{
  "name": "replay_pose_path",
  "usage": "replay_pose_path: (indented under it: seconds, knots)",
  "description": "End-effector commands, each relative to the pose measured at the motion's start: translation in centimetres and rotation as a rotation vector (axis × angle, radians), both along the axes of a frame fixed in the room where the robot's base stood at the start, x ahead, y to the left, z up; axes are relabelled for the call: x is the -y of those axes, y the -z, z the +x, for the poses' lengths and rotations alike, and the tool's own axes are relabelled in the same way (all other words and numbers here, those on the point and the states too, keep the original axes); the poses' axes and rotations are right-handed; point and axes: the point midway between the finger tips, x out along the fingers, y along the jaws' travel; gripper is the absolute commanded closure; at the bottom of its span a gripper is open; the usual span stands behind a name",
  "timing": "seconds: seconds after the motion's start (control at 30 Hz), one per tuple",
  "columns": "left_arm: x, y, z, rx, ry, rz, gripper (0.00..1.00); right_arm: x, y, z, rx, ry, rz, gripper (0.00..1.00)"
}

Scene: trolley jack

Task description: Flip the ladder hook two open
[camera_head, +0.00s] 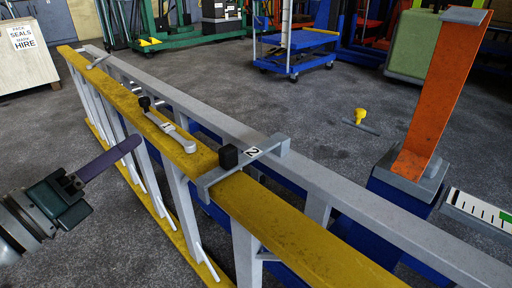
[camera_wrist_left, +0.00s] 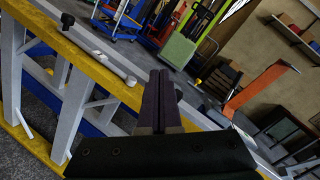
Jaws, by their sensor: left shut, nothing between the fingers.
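Ladder hook two (camera_head: 245,162) is a grey bar marked "2" with a black knob (camera_head: 228,156). It lies across the ladder, from the near yellow rail (camera_head: 270,210) to the grey rail (camera_head: 350,198). My left gripper (camera_head: 138,140) is shut and empty, left of hook two and on the near side of the yellow rail, apart from the hook. In the left wrist view its dark purple fingers (camera_wrist_left: 160,74) are together and hide most of what lies behind them. A small grey piece beside them may be part of hook two. My right gripper is not in view.
Hook one (camera_head: 172,130), marked "1", lies along the yellow rail; it also shows in the left wrist view (camera_wrist_left: 103,57). An orange slanted plate (camera_head: 440,95) stands on a blue base at right. A blue cart (camera_head: 300,55) stands behind. Grey floor around the ladder is mostly clear.

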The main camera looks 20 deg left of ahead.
Motion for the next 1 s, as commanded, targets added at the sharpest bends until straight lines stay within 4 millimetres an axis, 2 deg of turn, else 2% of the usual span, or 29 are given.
replay_pose_path:
  seconds: [0.03, 0.4, 0.5, 0.7, 0.83, 1.0]
  knots:
    - [0.0, 3.6, -0.2, 0.018, 0.015, 0.044, 1.0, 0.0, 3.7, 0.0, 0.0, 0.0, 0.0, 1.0]
    - [0.9, 15.3, -2.1, 0.191, 0.139, 0.377, 1.0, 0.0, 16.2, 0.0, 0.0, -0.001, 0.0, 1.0]
    - [1.2, 18.0, -2.8, 0.237, 0.167, 0.452, 1.0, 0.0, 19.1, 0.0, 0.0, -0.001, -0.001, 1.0]
    - [1.7, 21.3, -3.8, 0.309, 0.203, 0.557, 1.0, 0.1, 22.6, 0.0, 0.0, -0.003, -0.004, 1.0]
    - [1.8, 22.0, -4.1, 0.332, 0.213, 0.587, 1.0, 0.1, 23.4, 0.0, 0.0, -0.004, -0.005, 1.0]
    - [1.9, 21.9, -4.2, 0.338, 0.216, 0.597, 1.0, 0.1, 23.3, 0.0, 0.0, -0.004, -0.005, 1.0]
